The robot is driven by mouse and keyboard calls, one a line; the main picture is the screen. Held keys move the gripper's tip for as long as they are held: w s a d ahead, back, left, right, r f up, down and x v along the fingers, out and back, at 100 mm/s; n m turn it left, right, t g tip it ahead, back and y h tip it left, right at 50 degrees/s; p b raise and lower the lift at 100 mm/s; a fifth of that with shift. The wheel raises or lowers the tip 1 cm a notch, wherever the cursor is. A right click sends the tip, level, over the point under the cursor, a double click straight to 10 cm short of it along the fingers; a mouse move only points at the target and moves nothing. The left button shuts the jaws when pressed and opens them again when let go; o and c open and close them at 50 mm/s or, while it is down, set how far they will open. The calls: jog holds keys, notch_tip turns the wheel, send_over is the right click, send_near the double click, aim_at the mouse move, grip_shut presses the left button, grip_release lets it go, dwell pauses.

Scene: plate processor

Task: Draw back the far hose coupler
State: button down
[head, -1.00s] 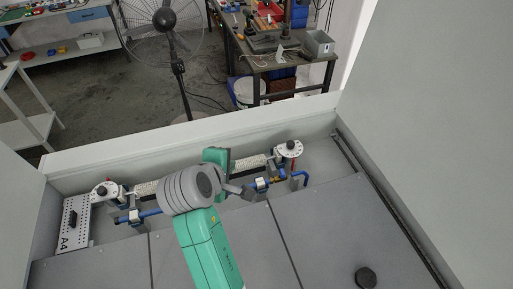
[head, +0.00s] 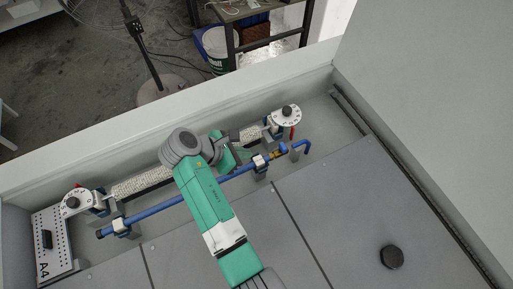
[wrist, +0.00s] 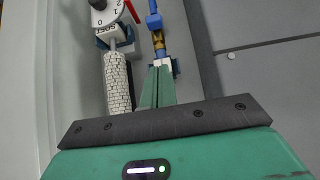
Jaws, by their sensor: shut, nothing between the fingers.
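The far hose coupler (head: 279,153) is a small brass-coloured piece between the long blue tube (head: 165,206) and a bent blue pipe (head: 301,147). It also shows in the wrist view (wrist: 158,41), just beyond my fingertips. A white-topped clamp block (head: 260,163) holds the tube beside the coupler. My gripper (wrist: 160,66) is shut and empty, its green fingers pointing towards the clamp and coupler. Whether the fingertips touch the clamp I cannot tell. In the head view my arm partly hides the gripper.
A white dial with a red lever (head: 285,115) stands behind the coupler, with a textured white roller (head: 140,185) behind the tube. A second dial (head: 74,201) and a perforated A4 plate (head: 50,240) are at left. Flat grey panels (head: 300,215) lie in front.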

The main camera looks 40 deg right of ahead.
aim_at(282, 146)
jog(key=b+x, duration=0.1)
jog(key=x, duration=0.6)
jog(key=shift+d+f, duration=0.3)
jog(key=d, duration=0.3)
jog(key=shift+s+d+f, duration=0.15)
jog(key=shift+s+d, duration=0.1)
jog(key=shift+s, duration=0.1)
jog(key=shift+d, duration=0.45)
jog(key=shift+s, duration=0.1)
jog(key=shift+s+d+p, duration=0.2)
jog(key=shift+d+p, duration=0.5)
jog(key=shift+d, duration=0.55)
jog(key=shift+a, duration=0.1)
jog(key=shift+a, duration=0.1)
